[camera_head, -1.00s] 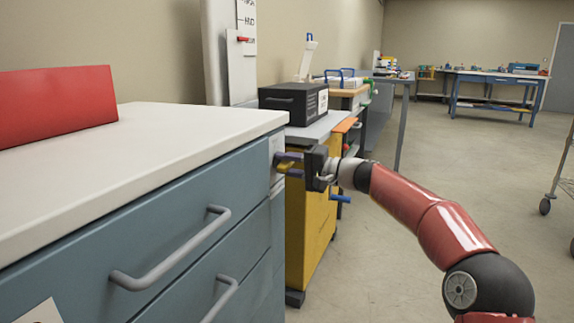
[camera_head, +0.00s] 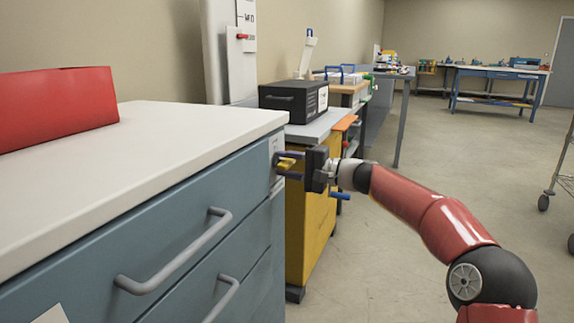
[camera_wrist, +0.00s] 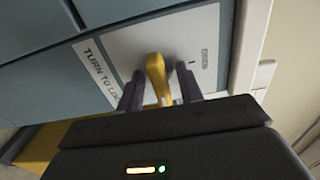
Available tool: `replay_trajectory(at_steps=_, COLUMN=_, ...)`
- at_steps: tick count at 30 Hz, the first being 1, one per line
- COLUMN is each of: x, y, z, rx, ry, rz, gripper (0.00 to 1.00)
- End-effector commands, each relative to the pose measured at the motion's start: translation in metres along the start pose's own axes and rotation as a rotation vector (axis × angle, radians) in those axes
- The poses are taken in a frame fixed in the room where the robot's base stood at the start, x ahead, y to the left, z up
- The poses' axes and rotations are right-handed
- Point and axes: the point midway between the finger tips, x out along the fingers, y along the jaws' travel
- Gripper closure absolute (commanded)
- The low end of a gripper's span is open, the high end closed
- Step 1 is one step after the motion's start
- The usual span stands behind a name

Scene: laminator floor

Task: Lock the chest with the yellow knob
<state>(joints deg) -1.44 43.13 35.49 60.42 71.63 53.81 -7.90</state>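The chest (camera_head: 200,180) is a blue-grey drawer cabinet with a white top and grey bar handles, at the left of the head view. On its side is a white plate (camera_wrist: 198,35) with printed words starting "TURN TO LO". The yellow knob (camera_wrist: 156,75) sticks out from this plate, and it shows small in the head view (camera_head: 286,164). My gripper (camera_head: 281,164) points at the plate. In the wrist view its two dark fingers stand on either side of the knob, with narrow gaps seeming to show. Whether either finger touches the knob is unclear.
A red block (camera_head: 60,105) lies on the chest top. Beyond the chest stand a yellow cart (camera_head: 310,225) and a black box (camera_head: 293,100). A blue workbench (camera_head: 498,85) is at the back. The floor at right is mostly clear, with a wire trolley (camera_head: 560,175) at the edge.

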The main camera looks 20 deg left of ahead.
Motion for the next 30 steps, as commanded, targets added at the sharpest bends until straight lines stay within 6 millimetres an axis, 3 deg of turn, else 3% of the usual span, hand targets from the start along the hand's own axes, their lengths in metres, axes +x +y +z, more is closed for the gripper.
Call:
replay_trajectory(at_steps=4, x=-0.013, y=0.0, z=-0.001, rx=-0.001, ry=0.002, rz=0.0, gripper=0.64)
replay_trajectory(at_steps=15, x=-0.07, y=0.0, z=-0.001, rx=0.001, ry=0.002, rz=0.0, gripper=0.64)
replay_trajectory(at_steps=30, x=-0.077, y=0.0, z=0.005, rx=-0.008, ry=-0.003, rz=0.022, gripper=0.64)
